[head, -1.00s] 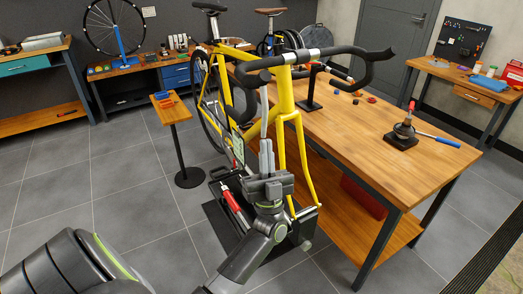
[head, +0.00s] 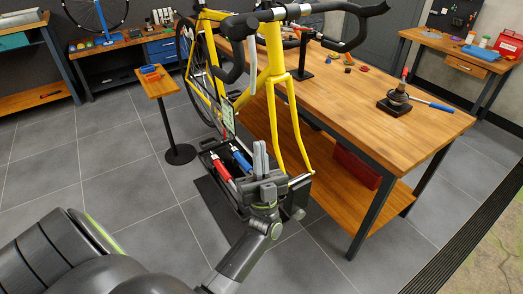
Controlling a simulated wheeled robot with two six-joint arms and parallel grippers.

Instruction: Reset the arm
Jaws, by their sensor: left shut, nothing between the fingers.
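My left gripper (head: 260,158) shows at the lower middle of the head view, fingers pointing up. It is shut with nothing between its fingers. It stands in front of the yellow bike frame (head: 275,50) and the black tool tray (head: 207,158), hiding part of each. The bike is upright at the left end of the wooden workbench (head: 380,90), its fork end on a black stand. My right gripper does not show.
A small wooden side table (head: 157,83) on a post stands to the left. The tray holds red (head: 222,170) and blue (head: 241,158) handled tools. A black-based device (head: 396,104) sits on the bench near a blue-handled tool (head: 434,106). Open grey floor lies at the left.

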